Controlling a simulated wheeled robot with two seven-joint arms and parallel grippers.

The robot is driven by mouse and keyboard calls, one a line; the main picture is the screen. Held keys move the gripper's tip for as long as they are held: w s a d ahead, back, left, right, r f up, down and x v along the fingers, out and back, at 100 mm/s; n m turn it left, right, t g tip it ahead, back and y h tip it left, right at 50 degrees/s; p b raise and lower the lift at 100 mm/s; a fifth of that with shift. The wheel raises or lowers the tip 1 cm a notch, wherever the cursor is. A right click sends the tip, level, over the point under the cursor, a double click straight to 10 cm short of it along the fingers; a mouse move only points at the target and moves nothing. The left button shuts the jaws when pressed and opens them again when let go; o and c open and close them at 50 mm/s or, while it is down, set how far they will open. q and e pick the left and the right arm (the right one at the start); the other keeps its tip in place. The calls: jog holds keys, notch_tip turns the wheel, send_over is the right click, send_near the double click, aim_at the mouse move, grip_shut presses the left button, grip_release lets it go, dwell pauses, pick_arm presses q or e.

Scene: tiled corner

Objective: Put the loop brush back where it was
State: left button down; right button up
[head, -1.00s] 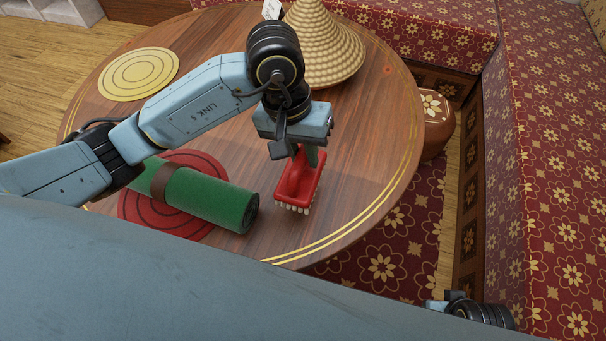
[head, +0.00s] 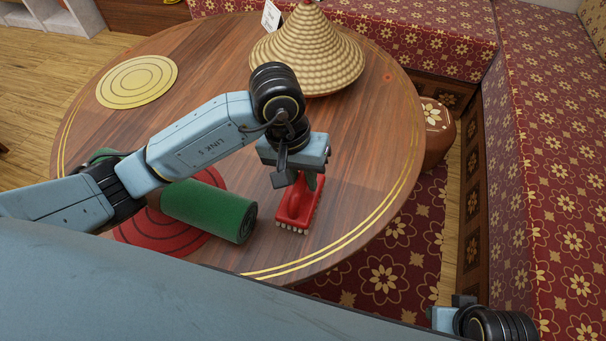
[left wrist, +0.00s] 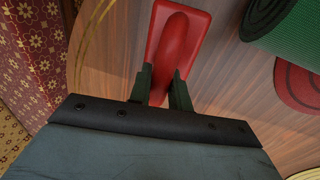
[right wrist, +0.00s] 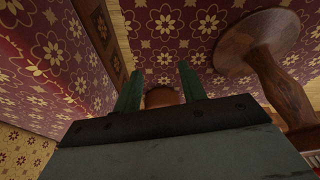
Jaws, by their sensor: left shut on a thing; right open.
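The red loop brush (head: 292,206), with pale bristles underneath, is at the right front part of the round wooden table (head: 352,130). My left gripper (head: 309,180) is shut on its handle from above; the left wrist view also shows the brush (left wrist: 180,42) between the dark fingers (left wrist: 163,88). The bristles are at or just above the tabletop; I cannot tell if they touch. My right gripper (right wrist: 160,82) is open and empty below the table's level, its wrist partly showing at the head view's bottom right.
A green roll (head: 210,211) lies on a red round mat (head: 150,234) left of the brush. A woven cone hat (head: 305,55) and white card (head: 271,15) stand at the back. A yellow mat (head: 137,82) lies at left. A stool (head: 436,130) and patterned benches (head: 540,180) stand right.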

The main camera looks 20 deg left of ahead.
pick_arm(q)
jog(key=c, duration=1.3)
grip_release()
pick_arm(e)
jog(key=shift+r, duration=0.15)
pick_arm(q)
jog(key=shift+r, duration=0.15)
notch_tip(320, 180, up, 12)
jog(key=a+p, duration=0.2)
jog(key=p, duration=0.1)
jog(key=shift+a, duration=0.15)
pick_arm(e)
jog(key=s+d+f, duration=0.1)
jog(key=d+f, duration=0.2)
jog(key=f, duration=0.5)
jog(key=shift+d+g+h, duration=0.3)
jog(key=shift+f, duration=0.1)
